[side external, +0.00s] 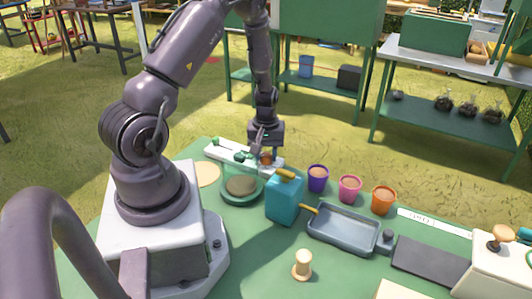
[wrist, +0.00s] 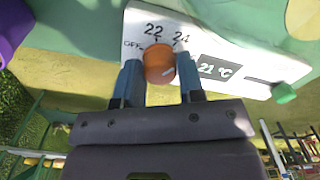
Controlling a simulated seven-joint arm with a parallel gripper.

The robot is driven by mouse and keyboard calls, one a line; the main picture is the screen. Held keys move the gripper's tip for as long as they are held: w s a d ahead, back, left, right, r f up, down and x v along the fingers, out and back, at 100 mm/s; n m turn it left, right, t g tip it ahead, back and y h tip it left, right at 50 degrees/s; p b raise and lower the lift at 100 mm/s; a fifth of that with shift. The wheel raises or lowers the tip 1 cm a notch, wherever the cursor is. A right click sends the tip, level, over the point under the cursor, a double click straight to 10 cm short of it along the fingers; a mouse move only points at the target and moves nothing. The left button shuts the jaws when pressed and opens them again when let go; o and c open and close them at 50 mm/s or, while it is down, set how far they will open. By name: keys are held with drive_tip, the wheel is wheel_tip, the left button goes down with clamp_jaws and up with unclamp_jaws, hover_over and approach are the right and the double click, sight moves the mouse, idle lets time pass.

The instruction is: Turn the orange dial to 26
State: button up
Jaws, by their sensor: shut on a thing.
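The orange dial (wrist: 159,64) is on a white control panel (wrist: 215,30) in the wrist view. Printed marks OFF, 22 and 24 stand around it, and a dark display (wrist: 215,69) to its right reads 21 °C. No 26 mark is visible. My gripper (wrist: 160,75) has its two blue fingers on either side of the dial and is shut on it. In the side view the panel (side external: 225,153) lies at the back of the green table, with my gripper (side external: 266,150) down at the small orange dial (side external: 265,158).
A green slider knob (wrist: 284,93) is at the panel's right end. A round dish (side external: 241,188) is in front of the panel.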

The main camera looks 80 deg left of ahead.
sight(266, 155)
drive_tip(key=m, duration=0.6)
drive_tip(key=shift+a+m, duration=0.1)
drive_tip(key=shift+m, duration=0.2)
idle(0.5)
drive_tip(key=o, duration=0.9)
wheel_tip(266, 155, up, 13)
